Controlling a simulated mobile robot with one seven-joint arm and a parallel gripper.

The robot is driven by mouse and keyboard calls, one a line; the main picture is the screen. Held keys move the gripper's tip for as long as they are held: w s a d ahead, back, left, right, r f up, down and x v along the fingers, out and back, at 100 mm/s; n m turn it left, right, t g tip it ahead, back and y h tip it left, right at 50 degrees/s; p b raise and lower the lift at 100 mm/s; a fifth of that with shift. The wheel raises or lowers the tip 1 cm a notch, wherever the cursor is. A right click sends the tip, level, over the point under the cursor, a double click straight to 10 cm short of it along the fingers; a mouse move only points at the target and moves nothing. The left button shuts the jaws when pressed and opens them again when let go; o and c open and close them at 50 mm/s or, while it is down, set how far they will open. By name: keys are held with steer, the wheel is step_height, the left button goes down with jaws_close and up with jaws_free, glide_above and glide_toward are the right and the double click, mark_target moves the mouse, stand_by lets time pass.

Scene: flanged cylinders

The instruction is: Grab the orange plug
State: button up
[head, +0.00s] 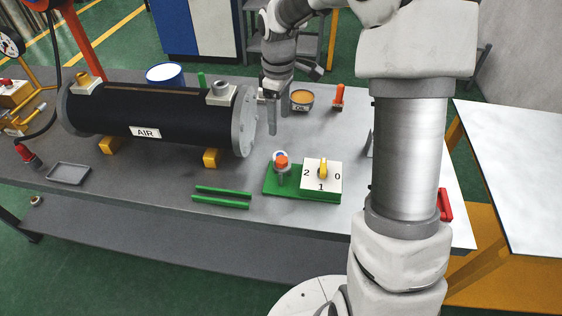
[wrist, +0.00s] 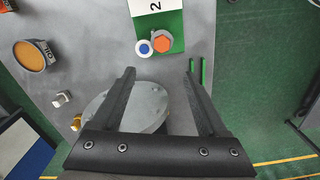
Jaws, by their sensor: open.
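The orange plug (head: 282,161) has a hexagonal top and stands at the left end of a green board (head: 271,187) on the table. A blue and white ring (head: 278,154) is right beside it. In the wrist view the orange plug (wrist: 162,41) lies beyond the fingertips, roughly in line with the gap between them, with the blue and white ring (wrist: 144,48) to its left. My gripper (head: 268,115) is open and empty, pointing down above the table by the black cylinder's right flange; its fingers also show in the wrist view (wrist: 160,73). Nothing touches the plug.
A black cylinder marked AIR (head: 160,112) lies left of my gripper, its round flange (head: 244,121) close by. A white 2-1-0 dial plate (head: 321,176) adjoins the plug. Two green rods (head: 221,197), an orange tin (head: 301,99) and an orange upright piece (head: 339,95) are nearby.

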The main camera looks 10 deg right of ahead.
glide_above(282, 159)
steer(key=f, duration=0.8)
steer(key=shift+w+a+f, duration=0.3)
steer(key=shift+w+f, duration=0.05)
steer(key=shift+f, duration=0.05)
steer(key=shift+s+d+f+p, duration=0.1)
steer(key=shift+s+f+p, duration=0.05)
steer(key=shift+f, duration=0.75)
steer(key=shift+s+d+f+p, duration=0.1)
steer(key=shift+f, duration=0.8)
steer(key=shift+s+d+f+p, duration=0.1)
steer(key=shift+s+f+p, duration=0.05)
steer(key=shift+f, duration=0.75)
steer(key=shift+c, duration=0.3)
jaws_close()
